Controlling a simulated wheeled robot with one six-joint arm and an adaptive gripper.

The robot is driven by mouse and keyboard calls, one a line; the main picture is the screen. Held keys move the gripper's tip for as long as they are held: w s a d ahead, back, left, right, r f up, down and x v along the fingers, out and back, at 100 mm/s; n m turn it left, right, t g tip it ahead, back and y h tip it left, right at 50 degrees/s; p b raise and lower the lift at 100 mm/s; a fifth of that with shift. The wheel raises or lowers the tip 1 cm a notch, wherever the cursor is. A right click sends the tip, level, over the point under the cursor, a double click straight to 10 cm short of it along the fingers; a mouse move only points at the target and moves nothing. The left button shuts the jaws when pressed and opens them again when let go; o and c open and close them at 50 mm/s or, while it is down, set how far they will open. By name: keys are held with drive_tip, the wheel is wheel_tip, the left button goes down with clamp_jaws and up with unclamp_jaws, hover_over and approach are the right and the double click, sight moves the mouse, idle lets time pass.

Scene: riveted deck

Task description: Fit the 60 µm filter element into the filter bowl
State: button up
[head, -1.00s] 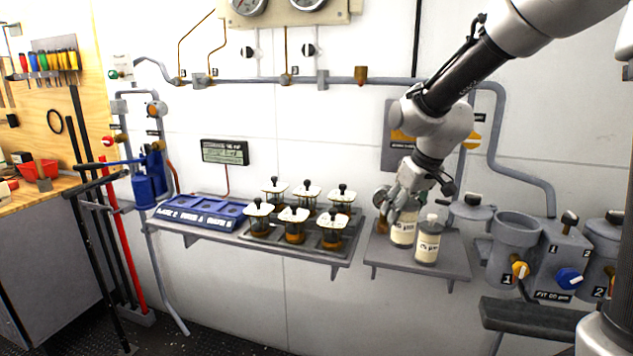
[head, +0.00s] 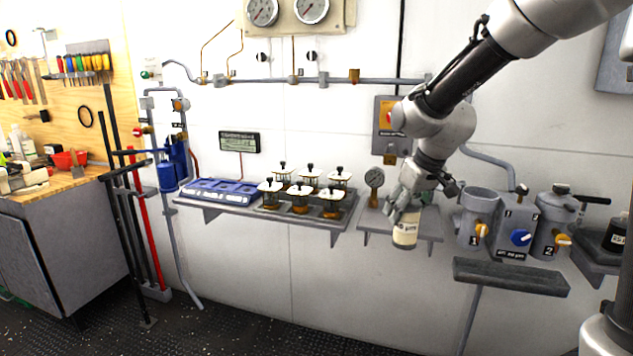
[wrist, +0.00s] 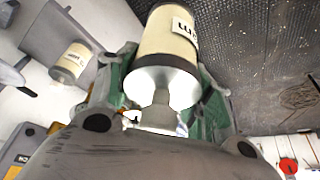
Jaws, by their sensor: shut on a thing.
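My gripper (head: 408,205) is shut on a cream filter element (head: 405,236) with dark end bands. It hangs below my fingers, in front of the small grey shelf. In the wrist view the element (wrist: 166,45) points away from my gripper (wrist: 160,92), its pale stem end between the green-lined fingers. Its label shows "µm", but I cannot read the number. A second filter element (wrist: 71,62) stands on the shelf in the wrist view; my gripper mostly hides it in the head view. The filter bowl marked 1 (head: 479,203) is open-topped, right of my gripper, apart from the held element.
Bowl 2 (head: 551,228) has its lid on. A blue knob (head: 521,237) sits on the block between the bowls, above a plate marked "FIT". A dark ledge (head: 510,277) juts out below.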

drive_tip(key=shift+w, duration=0.35)
drive_tip(key=shift+w+r+m, duration=0.15)
drive_tip(key=shift+w+m, duration=0.2)
drive_tip(key=shift+m, duration=0.25)
drive_tip(key=w+d+f+m+h, duration=0.1)
drive_tip(key=w+d+f+m, duration=0.1)
drive_tip(key=d+f, duration=0.2)
drive_tip(key=w+d+f+m+h, duration=0.1)
drive_tip(key=d+f, duration=0.3)
drive_tip(key=f, duration=0.7)
drive_tip(key=shift+w+d+f+m, duration=0.3)
drive_tip(key=shift+w+m, duration=0.2)
drive_tip(key=shift+w, duration=0.2)
drive_tip(key=shift+a, duration=0.1)
